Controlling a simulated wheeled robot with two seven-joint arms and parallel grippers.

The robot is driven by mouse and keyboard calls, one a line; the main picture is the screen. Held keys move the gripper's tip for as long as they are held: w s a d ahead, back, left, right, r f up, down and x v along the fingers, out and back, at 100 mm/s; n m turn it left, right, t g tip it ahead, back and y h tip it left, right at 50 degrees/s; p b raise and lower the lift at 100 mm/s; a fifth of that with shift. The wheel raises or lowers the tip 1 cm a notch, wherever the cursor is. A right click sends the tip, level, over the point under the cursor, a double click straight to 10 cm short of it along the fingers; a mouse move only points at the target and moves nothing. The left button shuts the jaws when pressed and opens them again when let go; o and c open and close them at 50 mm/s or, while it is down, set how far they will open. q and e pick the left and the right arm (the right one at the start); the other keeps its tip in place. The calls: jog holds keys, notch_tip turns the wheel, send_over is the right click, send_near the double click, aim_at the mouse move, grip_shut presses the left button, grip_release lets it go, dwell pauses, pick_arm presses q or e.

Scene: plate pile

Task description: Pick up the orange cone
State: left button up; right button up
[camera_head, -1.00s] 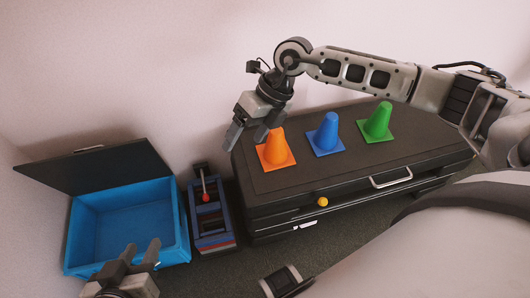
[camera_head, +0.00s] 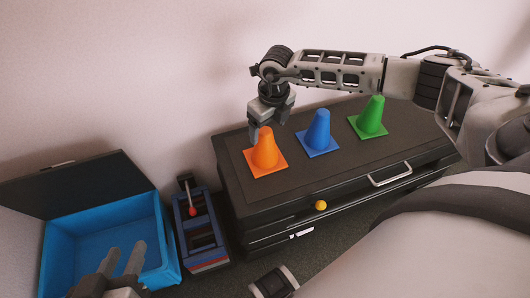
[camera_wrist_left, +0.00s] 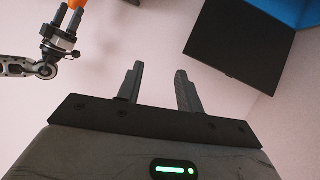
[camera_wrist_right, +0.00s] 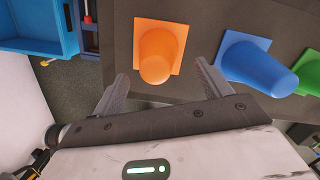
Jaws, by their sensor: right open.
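The orange cone (camera_head: 264,152) stands upright on the left end of the dark cabinet top. My right gripper (camera_head: 266,130) is just above and behind it, pointing down, with its fingers apart. In the right wrist view the orange cone (camera_wrist_right: 157,55) shows beyond and between the two open fingers (camera_wrist_right: 162,85), with nothing held. My left gripper (camera_head: 124,258) is at the lower left, in front of the blue box, with its fingers apart and empty. The left wrist view also shows its open fingers (camera_wrist_left: 160,85).
A blue cone (camera_head: 318,132) and a green cone (camera_head: 370,117) stand right of the orange one on the dark cabinet (camera_head: 300,178). A blue open box (camera_head: 62,255) with a dark lid (camera_head: 75,188) and a blue rack (camera_head: 207,240) stand to the left. A wall is behind.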

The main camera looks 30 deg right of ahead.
aim_at(265, 138)
jog(key=f, duration=0.1)
jog(key=f+b, duration=0.1)
jog(key=f, duration=0.2)
jog(key=shift+w+a+f+b, duration=0.3)
jog(key=shift+w+f+b, duration=0.05)
jog(key=shift+w+b, duration=0.05)
jog(key=shift+f, duration=0.2)
jog(key=c, duration=1.5)
pick_arm(q)
jog(key=shift+s+d+r+t+h, duration=0.15)
jog(key=shift+d+r+t+h, duration=0.1)
jog(key=shift+r+t+h, duration=0.3)
pick_arm(e)
jog(key=shift+o, duration=0.2)
pick_arm(q)
jog(key=shift+r, duration=0.1)
pick_arm(e)
jog(key=shift+r, duration=0.15)
